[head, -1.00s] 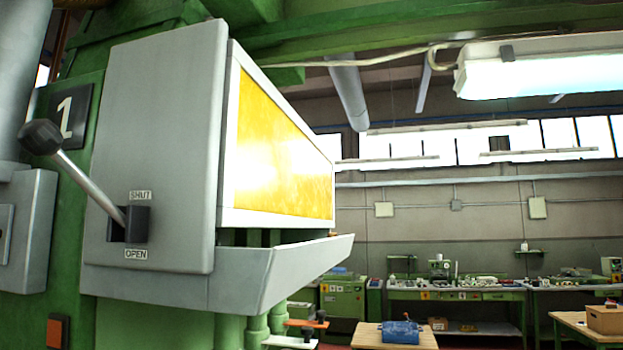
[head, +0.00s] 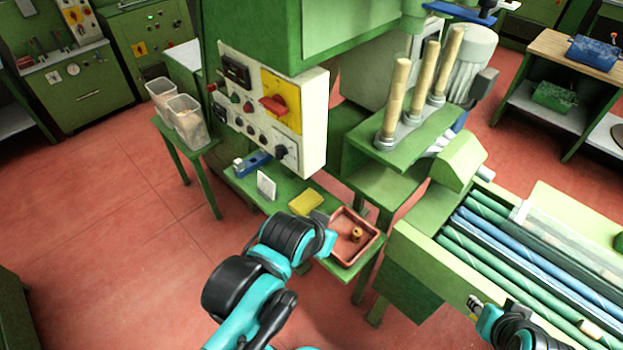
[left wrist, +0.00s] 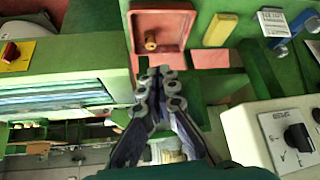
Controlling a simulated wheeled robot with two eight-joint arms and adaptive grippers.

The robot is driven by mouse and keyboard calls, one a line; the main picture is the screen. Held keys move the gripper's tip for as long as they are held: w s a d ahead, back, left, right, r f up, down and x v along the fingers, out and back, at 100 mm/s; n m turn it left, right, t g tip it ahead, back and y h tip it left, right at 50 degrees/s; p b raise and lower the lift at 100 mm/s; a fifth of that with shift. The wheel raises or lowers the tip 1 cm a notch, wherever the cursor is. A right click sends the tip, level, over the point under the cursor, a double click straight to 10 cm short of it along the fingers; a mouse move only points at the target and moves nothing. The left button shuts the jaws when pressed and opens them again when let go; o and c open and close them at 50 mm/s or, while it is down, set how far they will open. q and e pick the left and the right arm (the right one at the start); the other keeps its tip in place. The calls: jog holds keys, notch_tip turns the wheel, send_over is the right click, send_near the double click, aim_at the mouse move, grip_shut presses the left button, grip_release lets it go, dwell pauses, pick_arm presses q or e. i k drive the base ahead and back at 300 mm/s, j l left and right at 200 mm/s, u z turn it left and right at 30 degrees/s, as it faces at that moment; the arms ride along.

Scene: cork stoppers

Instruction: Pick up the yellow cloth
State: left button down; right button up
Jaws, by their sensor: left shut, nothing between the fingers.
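The yellow cloth (head: 306,202) lies flat, like a small folded block, on a green shelf (head: 290,186) below the control box. It also shows in the left wrist view (left wrist: 220,29), near the top, right of the red tray. My left gripper (head: 321,217) is beside the cloth, between it and the tray in the head view, and is partly hidden by its own wrist. In the left wrist view its fingers (left wrist: 160,74) are together with nothing between them. My right gripper (head: 474,304) is at the lower right, small and partly hidden by its arm.
A red tray (head: 374,249) holding a cork stopper (head: 356,235) sits right of the cloth. A white card (head: 266,185) and a blue item (head: 252,162) are left of it. The control box (head: 310,140) overhangs behind. Wooden rods (head: 395,100) stand at right.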

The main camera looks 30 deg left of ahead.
aim_at(302, 204)
jog(key=i+u, duration=0.15)
jog(key=u, duration=0.3)
jog(key=i+u, duration=0.15)
jog(key=u, duration=0.25)
jog(key=i+l+u, duration=0.1)
jog(key=u, duration=0.35)
